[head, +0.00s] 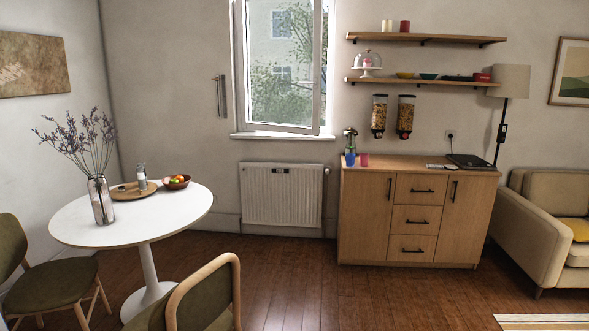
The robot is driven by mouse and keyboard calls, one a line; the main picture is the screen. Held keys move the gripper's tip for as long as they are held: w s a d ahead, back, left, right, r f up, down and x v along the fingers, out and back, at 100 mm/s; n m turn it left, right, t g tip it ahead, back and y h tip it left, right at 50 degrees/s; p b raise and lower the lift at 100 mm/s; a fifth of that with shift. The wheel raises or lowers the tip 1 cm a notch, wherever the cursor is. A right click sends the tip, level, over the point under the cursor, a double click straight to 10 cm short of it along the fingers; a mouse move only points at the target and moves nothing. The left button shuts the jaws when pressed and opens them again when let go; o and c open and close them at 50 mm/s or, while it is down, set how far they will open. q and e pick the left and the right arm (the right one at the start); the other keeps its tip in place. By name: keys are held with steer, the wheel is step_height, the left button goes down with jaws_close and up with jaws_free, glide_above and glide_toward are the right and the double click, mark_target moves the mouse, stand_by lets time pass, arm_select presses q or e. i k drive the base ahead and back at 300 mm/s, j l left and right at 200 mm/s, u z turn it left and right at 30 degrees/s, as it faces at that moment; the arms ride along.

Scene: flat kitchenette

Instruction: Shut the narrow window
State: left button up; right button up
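The narrow window (319,70) is in the back wall, upper middle of the head view, above the radiator. Its white-framed sash looks ajar, with its lower edge slanting down to the right out of line with the sill. The right side of the sash seems to stand into the room. A white sill (282,136) runs below it. The top of the window is cut off by the picture edge. Neither of my grippers is in view.
A radiator (281,196) hangs under the window, with a wooden cabinet (416,215) to its right. A round white table (130,223) and chairs (185,301) stand at the left. Open wooden floor (290,270) lies before the radiator. A sofa (535,230) is at right.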

mark_target(242, 6)
steer(key=i+l+z, duration=0.2)
steer(key=i, duration=0.3)
steer(key=i+l+z, duration=0.2)
steer(key=i, duration=0.35)
steer(key=i+l+z, duration=0.2)
steer(key=i, duration=0.35)
steer(key=i+j+u, duration=0.1)
steer(key=i+u, duration=0.15)
steer(key=i, duration=0.75)
steer(key=i+u, duration=0.3)
steer(key=i, duration=0.65)
